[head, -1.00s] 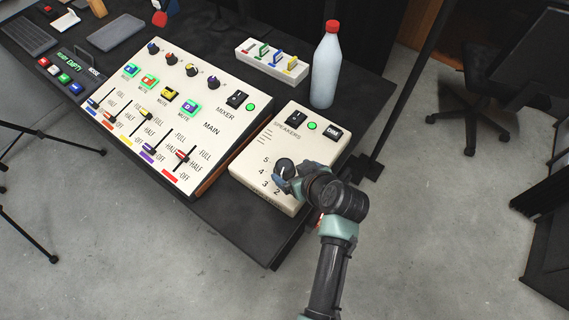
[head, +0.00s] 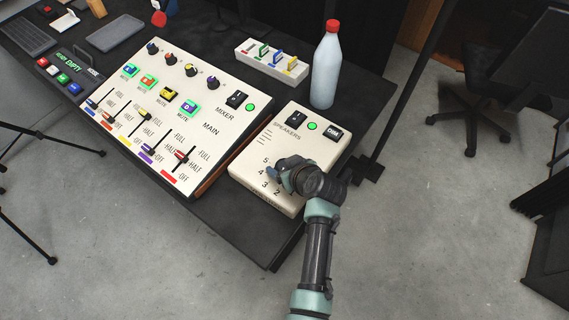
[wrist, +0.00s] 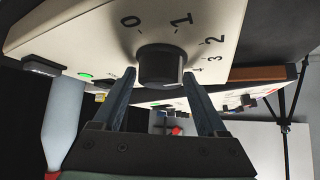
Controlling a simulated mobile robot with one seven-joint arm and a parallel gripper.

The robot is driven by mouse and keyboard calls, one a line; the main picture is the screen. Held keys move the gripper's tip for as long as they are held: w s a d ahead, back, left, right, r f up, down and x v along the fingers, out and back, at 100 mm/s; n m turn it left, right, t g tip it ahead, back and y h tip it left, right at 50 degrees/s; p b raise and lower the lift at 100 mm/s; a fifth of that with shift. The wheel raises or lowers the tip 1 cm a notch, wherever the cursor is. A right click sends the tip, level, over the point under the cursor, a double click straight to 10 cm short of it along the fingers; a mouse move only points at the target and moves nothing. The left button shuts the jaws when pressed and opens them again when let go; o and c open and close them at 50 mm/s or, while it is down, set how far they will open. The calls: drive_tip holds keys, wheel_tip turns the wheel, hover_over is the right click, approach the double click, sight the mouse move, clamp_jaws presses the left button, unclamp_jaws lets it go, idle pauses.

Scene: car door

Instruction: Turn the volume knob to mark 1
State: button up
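The volume knob (wrist: 160,66) is a dark round knob on the cream speakers panel (head: 325,152). In the wrist view, printed numbers ring it, with 0 and mark 1 (wrist: 182,18) above it in the picture and 2 to the right. My gripper (wrist: 160,76) has its two grey-blue fingers on either side of the knob, with narrow gaps seeming to show at the fingertips. In the head view, my gripper (head: 282,174) covers most of the knob. I cannot tell which mark the knob points at.
The mixer panel (head: 215,115) with sliders and buttons lies left of the speakers panel. A white bottle with a red cap (head: 325,72) and a tray of coloured clips (head: 246,52) stand behind. The table's front edge is close to the speakers panel.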

drive_tip(key=c, duration=1)
drive_tip(key=shift+f+n+b, duration=0.15)
drive_tip(key=shift+n+b, duration=0.15)
drive_tip(key=shift+b, duration=0.3)
drive_tip(key=shift+y+b, duration=0.4)
drive_tip(key=shift+b, duration=0.05)
drive_tip(key=n+b, duration=0.1)
drive_tip(key=n+g+y+b, duration=0.1)
drive_tip(key=b, duration=0.1)
drive_tip(key=shift+d+f+n, duration=0.1)
drive_tip(key=shift+f+n, duration=0.05)
drive_tip(key=shift+n, duration=0.15)
drive_tip(key=n+g+y+b, duration=0.1)
drive_tip(key=n+g+b, duration=0.1)
drive_tip(key=n+b, duration=0.1)
drive_tip(key=shift+y+b, duration=0.4)
drive_tip(key=shift+b, duration=0.35)
drive_tip(key=shift+r+n+g+b, duration=0.2)
drive_tip(key=shift+n+g+b, duration=0.2)
drive_tip(key=shift+b, duration=0.1)
drive_tip(key=shift+r, duration=0.1)
